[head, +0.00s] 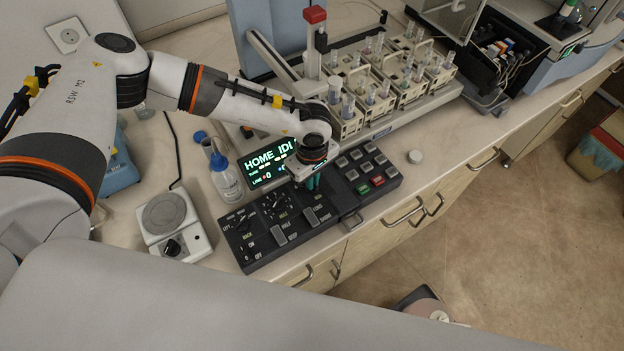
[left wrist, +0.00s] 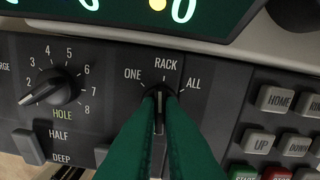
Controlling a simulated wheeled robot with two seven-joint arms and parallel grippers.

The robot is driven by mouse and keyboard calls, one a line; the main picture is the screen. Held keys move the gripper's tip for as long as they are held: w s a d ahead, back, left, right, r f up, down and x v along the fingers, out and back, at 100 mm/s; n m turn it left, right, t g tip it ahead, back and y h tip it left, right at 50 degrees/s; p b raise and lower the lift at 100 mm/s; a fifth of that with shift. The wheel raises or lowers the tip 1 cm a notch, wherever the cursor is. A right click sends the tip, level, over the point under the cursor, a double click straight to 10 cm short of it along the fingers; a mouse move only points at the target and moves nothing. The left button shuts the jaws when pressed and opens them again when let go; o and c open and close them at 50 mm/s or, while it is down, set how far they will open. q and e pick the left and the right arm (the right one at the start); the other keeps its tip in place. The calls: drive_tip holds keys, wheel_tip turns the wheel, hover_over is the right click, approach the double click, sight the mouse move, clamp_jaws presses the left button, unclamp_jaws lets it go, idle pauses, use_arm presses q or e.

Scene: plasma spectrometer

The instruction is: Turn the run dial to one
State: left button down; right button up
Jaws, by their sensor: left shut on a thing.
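The run dial (left wrist: 159,104) is a black knob on the dark control panel (head: 260,240), with the labels ONE to its upper left, RACK above it and ALL to its upper right. My left gripper (left wrist: 160,95) has its two green fingers shut on the dial's grip. The grip stands about upright in the left wrist view, roughly toward RACK; the fingers hide much of it. In the head view my left gripper (head: 312,183) reaches down onto the panel, and the dial is hidden under it. My right gripper is not in view.
A hole dial (left wrist: 52,87) numbered up to 8 sits left of the run dial. Grey keys (left wrist: 276,98) lie to the right. A lit display (head: 270,160) stands behind the panel. A blue-capped bottle (head: 225,178) and a small stirrer (head: 172,222) stand to the left.

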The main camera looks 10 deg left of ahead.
use_arm(q)
drive_tip(key=n+b, duration=0.2)
drive_tip(key=b, duration=0.1)
drive_tip(key=n+b, duration=0.3)
drive_tip(key=shift+f+n+b, duration=0.2)
drive_tip(key=shift+n+b, duration=0.1)
drive_tip(key=shift+r+n+b, duration=0.25)
drive_tip(key=shift+n+b, duration=1.05)
drive_tip(key=c, duration=1.6)
unclamp_jaws()
drive_tip(key=shift+o, duration=0.2)
wheel_tip(320, 180, up, 12)
drive_tip(key=b, duration=0.3)
